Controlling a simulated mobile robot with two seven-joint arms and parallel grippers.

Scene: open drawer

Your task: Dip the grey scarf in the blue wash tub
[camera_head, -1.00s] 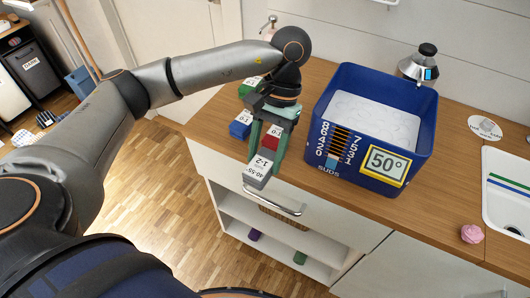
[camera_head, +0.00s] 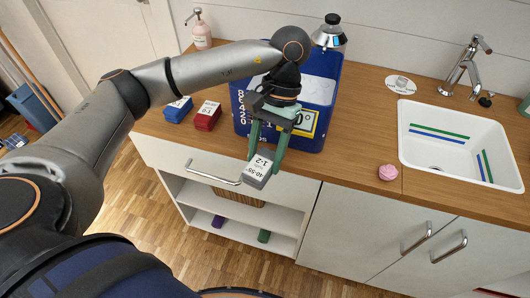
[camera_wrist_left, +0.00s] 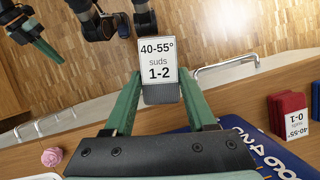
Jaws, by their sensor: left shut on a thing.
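The grey scarf (camera_head: 257,170) is a folded block with a white label reading 40-55° and 1-2. My left gripper (camera_head: 265,158) is shut on it and holds it in front of the counter's edge. The left wrist view shows the scarf (camera_wrist_left: 160,93) between the green fingertips. The blue wash tub (camera_head: 322,68) stands on the counter behind the gripper, partly covered by my arm and hand. The scarf is outside the tub. My right gripper (camera_wrist_left: 42,42) shows only partly at the top left of the left wrist view; its opening is unclear.
Blue (camera_head: 178,109) and red (camera_head: 207,115) folded blocks sit left of the tub. A pink object (camera_head: 388,172) lies right of it, before the white sink (camera_head: 455,145). A chrome-and-black dispenser (camera_head: 329,35) stands behind the tub. A drawer handle (camera_head: 213,174) juts out below the counter.

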